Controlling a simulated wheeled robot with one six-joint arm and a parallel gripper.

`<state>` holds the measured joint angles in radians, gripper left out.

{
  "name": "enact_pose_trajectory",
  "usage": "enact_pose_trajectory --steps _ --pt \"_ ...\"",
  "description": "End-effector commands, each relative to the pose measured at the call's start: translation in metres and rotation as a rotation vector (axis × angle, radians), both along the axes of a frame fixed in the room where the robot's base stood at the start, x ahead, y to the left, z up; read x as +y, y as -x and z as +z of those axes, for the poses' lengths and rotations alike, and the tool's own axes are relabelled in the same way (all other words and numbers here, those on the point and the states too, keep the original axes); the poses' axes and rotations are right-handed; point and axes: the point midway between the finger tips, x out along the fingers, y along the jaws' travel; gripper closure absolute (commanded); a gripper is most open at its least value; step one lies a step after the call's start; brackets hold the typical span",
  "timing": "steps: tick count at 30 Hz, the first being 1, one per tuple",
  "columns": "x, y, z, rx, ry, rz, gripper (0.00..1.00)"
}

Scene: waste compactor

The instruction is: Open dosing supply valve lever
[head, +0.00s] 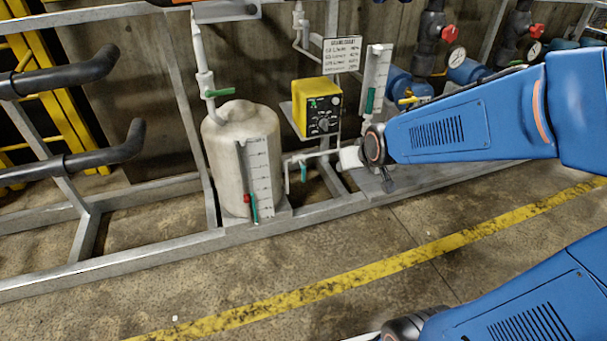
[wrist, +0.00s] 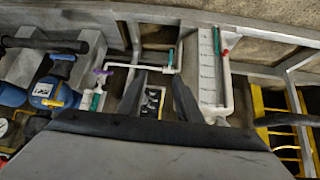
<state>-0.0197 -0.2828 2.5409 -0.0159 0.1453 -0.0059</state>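Several green levers are in view; none is readably labelled as the dosing supply valve. One green lever (head: 303,172) hangs down by the white pipe between the tank and the yellow dosing pump (head: 318,108). What looks like the same lever (wrist: 170,57) shows in the wrist view, just beyond my gripper's fingertips. Another green lever (head: 219,93) lies sideways above the white tank (head: 238,150). My gripper (wrist: 158,78) is open and empty, with its two dark fingers apart. In the head view my arm's end is right of the white pipe, and the fingers are hard to make out.
The sight gauge (head: 259,178) stands before the tank. A sign (head: 342,55) and a second gauge (head: 377,80) stand near the pump. Blue pumps (head: 405,85) are behind my arm. The grey frame rail (head: 180,243) runs along the front; the floor before it is clear.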

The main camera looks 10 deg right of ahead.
Motion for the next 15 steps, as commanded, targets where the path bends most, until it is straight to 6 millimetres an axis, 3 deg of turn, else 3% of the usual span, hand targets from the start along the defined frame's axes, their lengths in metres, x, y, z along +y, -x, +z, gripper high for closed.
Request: enact_pose_trajectory --steps 6,15 --pt "0.005 -0.053 -0.031 -0.085 -0.001 0.013 0.68" --pt "0.012 -0.113 -0.074 -0.211 -0.005 0.030 0.68"
